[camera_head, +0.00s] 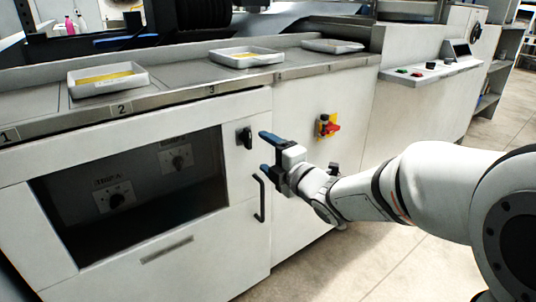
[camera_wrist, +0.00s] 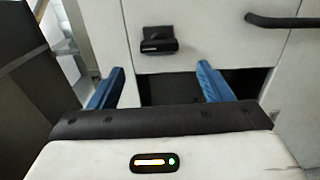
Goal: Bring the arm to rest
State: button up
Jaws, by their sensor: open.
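My gripper (camera_head: 268,154) is in front of the white machine front, with the arm reaching in from the right. Its two blue fingers are apart with nothing between them; they also show in the wrist view (camera_wrist: 160,78). A black latch knob (camera_head: 245,137) is on the panel just left of the gripper in the head view. In the wrist view this latch (camera_wrist: 158,40) lies ahead of the fingers, and no finger appears to touch it.
A black bar handle (camera_head: 260,198) is below the gripper. An open recess with two dials (camera_head: 177,158) is to the left. A red-and-yellow switch (camera_head: 328,126) is to the right. Trays (camera_head: 107,78) stand on the ledge above. Floor (camera_head: 345,265) is clear at lower right.

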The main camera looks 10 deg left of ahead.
jog(key=shift+r, duration=0.1)
jog(key=s+d+r+m+h+p, duration=0.1)
jog(key=d+r+m+h+p, duration=0.5)
jog(key=d+m+p, duration=0.3)
jog(key=s+d+r+m+h+p, duration=0.2)
jog(key=d+r+m+h+p, duration=0.45)
jog(key=d+p, duration=0.4)
jog(key=s+d+r+m+g+p, duration=0.4)
jog(key=s+r+m+p, duration=0.1)
jog(key=s+p, duration=0.3)
jog(key=s+d+r+m+g+h+p, duration=0.1)
jog(key=s+d+r+m+g+p, duration=0.4)
jog(key=s, duration=0.6)
jog(key=m+p, duration=0.2)
jog(key=shift+s+d+p, duration=0.3)
jog(key=shift+p, duration=0.1)
jog(key=shift+m, duration=0.25)
